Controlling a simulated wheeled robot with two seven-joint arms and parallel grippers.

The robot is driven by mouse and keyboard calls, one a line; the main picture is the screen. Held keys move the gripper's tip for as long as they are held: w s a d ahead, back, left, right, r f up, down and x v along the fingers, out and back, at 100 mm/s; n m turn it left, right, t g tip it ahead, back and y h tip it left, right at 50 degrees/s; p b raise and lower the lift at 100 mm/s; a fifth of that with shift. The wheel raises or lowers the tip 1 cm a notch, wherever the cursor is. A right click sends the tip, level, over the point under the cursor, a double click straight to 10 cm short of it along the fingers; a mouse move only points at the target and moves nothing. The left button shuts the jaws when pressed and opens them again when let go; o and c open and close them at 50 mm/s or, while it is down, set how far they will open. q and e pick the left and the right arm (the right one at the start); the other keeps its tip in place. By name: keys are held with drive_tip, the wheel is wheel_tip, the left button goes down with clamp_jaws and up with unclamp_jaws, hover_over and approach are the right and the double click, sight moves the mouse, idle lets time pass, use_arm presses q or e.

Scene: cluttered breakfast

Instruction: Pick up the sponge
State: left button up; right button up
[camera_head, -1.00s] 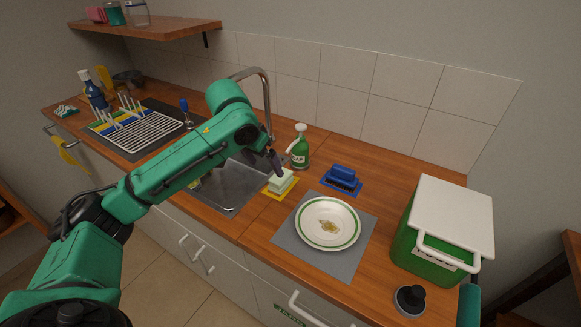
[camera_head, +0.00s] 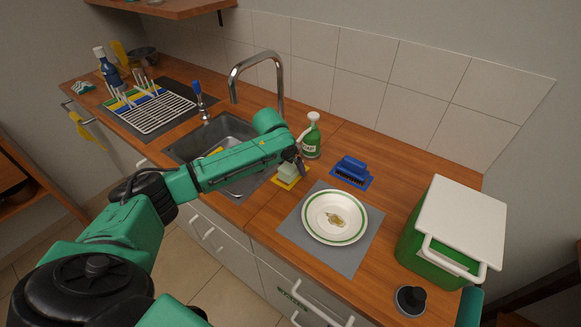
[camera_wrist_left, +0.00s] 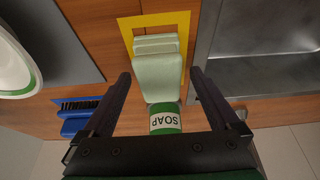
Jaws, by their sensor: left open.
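The pale green sponge (camera_head: 288,171) stands on a small yellow mat (camera_head: 296,183) between the sink and the plate. In the left wrist view the sponge (camera_wrist_left: 157,72) shows as a pale block with a stepped edge, over the yellow mat (camera_wrist_left: 183,22). My left gripper (camera_head: 299,163) is at the sponge in the head view and hides part of it. In the wrist view its open fingers (camera_wrist_left: 160,76) lie on either side of the sponge, with a gap on both sides. Contact is not visible. My right gripper is out of view.
A green soap bottle (camera_head: 312,140) stands just behind the sponge. A blue brush (camera_head: 351,171) and a plate (camera_head: 334,217) on a grey mat (camera_head: 292,231) are to the right. The sink (camera_head: 228,131) is on the left, with a tall faucet (camera_head: 279,80).

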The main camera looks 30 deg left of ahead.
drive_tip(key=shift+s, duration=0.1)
use_arm(q)
drive_tip(key=c, duration=1.4)
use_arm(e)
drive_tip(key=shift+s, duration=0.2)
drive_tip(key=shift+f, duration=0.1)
use_arm(q)
drive_tip(key=shift+w+r, duration=0.1)
drive_tip(key=shift+r, duration=0.4)
wheel_tip(320, 180, up, 2)
drive_tip(key=shift+r+b, duration=0.2)
drive_tip(key=shift+b, duration=0.45)
drive_tip(key=s+b, duration=0.1)
drive_tip(key=s, duration=0.4)
drive_tip(key=s+a+b, duration=0.1)
drive_tip(key=s, duration=0.5)
drive_tip(key=s+a+b, duration=0.1)
drive_tip(key=s, duration=0.4)
drive_tip(key=shift+s+a+b, duration=0.1)
drive_tip(key=shift+s+b, duration=0.1)
drive_tip(key=shift+b, duration=0.1)
drive_tip(key=shift+s+a, duration=0.1)
drive_tip(key=shift+s, duration=0.7)
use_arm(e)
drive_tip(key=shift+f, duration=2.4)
